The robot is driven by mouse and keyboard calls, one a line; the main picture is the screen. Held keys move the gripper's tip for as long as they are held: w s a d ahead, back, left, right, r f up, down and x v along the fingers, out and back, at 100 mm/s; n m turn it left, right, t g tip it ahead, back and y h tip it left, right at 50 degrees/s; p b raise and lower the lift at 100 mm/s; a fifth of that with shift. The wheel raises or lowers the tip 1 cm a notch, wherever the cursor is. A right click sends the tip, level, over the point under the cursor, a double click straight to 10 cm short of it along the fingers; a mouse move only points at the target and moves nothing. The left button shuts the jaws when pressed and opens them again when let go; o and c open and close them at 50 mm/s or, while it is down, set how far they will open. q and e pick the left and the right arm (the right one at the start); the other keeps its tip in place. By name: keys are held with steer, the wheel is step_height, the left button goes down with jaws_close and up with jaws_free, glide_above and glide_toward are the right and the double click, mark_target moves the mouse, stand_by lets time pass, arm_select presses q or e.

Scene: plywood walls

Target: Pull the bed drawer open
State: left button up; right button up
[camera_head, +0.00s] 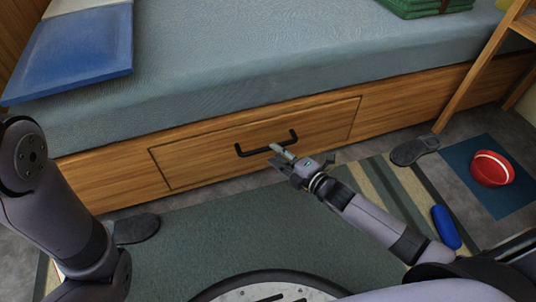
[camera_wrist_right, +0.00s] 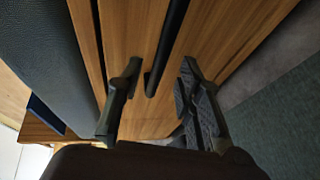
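The bed drawer (camera_head: 200,162) is a wooden panel in the bed's side, and its front looks flush with the frame. Its black bar handle (camera_head: 256,151) runs across the middle of the front. My right gripper (camera_head: 282,157) is at the right part of the handle. In the right wrist view, my right gripper (camera_wrist_right: 157,90) is open, with the handle (camera_wrist_right: 172,40) between its fingers and a gap on each side. The drawer's wood (camera_wrist_right: 135,35) lies behind it. My left arm shows at the left of the head view, but its gripper is out of frame.
The bed's grey mattress (camera_head: 250,60) is above, with a blue pillow (camera_head: 75,50). A slipper (camera_head: 136,229) lies below left and another (camera_head: 414,150) at right. The rug (camera_head: 230,235) before the drawer is clear.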

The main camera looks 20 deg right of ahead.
mark_target(270, 149)
steer(key=shift+b+x, duration=0.95)
steer(key=shift+x, duration=1.4)
jaws_close()
